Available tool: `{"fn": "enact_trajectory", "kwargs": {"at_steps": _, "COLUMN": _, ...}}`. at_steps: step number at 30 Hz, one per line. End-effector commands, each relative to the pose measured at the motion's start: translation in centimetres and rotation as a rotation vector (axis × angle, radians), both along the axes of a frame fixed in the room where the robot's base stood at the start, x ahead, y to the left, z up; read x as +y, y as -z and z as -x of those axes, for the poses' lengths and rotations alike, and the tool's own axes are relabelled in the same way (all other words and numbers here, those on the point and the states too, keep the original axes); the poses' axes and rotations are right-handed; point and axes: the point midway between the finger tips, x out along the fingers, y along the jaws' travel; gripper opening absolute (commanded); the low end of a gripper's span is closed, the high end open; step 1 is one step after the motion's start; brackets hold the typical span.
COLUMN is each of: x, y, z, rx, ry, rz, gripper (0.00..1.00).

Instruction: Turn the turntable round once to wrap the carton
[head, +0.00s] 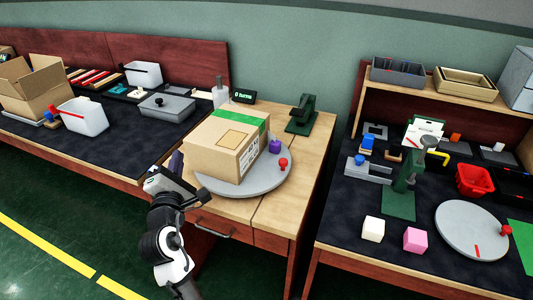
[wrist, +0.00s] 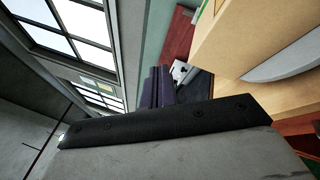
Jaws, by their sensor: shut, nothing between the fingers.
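A brown cardboard carton (head: 222,152) with a green strip across its top sits on a grey round turntable (head: 265,186) on the wooden bench. A red knob (head: 283,163) and a purple piece (head: 275,146) stand on the turntable right of the carton. A small display (head: 243,97) behind appears to read "0 TURNS". My gripper (head: 177,163) is shut and empty, just left of the carton and apart from it. In the wrist view its dark purple fingers (wrist: 160,86) lie together, with the carton (wrist: 240,35) and turntable edge (wrist: 285,62) at upper right.
A green stand (head: 302,116) and a grey upright post (head: 220,92) are behind the turntable. The left bench holds an open box (head: 32,88) and bins (head: 82,116). The right bench holds another grey disc (head: 470,232), a green press (head: 400,190) and small blocks.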

Motion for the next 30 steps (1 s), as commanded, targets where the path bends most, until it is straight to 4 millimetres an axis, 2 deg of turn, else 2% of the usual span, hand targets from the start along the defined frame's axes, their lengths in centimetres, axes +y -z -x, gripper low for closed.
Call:
{"fn": "enact_trajectory", "kwargs": {"at_steps": 1, "x": -2.8, "y": 1.8, "z": -1.0, "rx": 0.068, "ry": 0.122, "rz": 0.167, "gripper": 0.00}}
{"fn": "enact_trajectory", "kwargs": {"at_steps": 3, "x": -6.7, "y": 4.7, "z": -1.7, "rx": 0.162, "ry": 0.276, "rz": 0.400, "gripper": 0.00}}
{"fn": "enact_trajectory", "kwargs": {"at_steps": 6, "x": -11.5, "y": 7.8, "z": -1.5, "rx": 0.292, "ry": 0.436, "rz": 0.673, "gripper": 0.00}}
{"fn": "enact_trajectory", "kwargs": {"at_steps": 9, "x": -14.8, "y": 9.6, "z": -0.9, "rx": 0.393, "ry": 0.534, "rz": 0.858, "gripper": 0.00}}
{"fn": "enact_trajectory", "kwargs": {"at_steps": 12, "x": -16.4, "y": 10.6, "z": -0.5, "rx": 0.450, "ry": 0.581, "rz": 0.956, "gripper": 0.00}}
{"fn": "enact_trajectory", "kwargs": {"at_steps": 17, "x": -17.5, "y": 10.9, "z": -1.2, "rx": 0.470, "ry": 0.597, "rz": 0.988, "gripper": 0.00}}
{"fn": "enact_trajectory", "kwargs": {"at_steps": 20, "x": -18.3, "y": 11.1, "z": -2.5, "rx": 0.469, "ry": 0.597, "rz": 0.986, "gripper": 0.00}}
{"fn": "enact_trajectory", "kwargs": {"at_steps": 30, "x": -21.7, "y": 11.9, "z": -8.8, "rx": 0.466, "ry": 0.594, "rz": 0.982, "gripper": 0.00}}
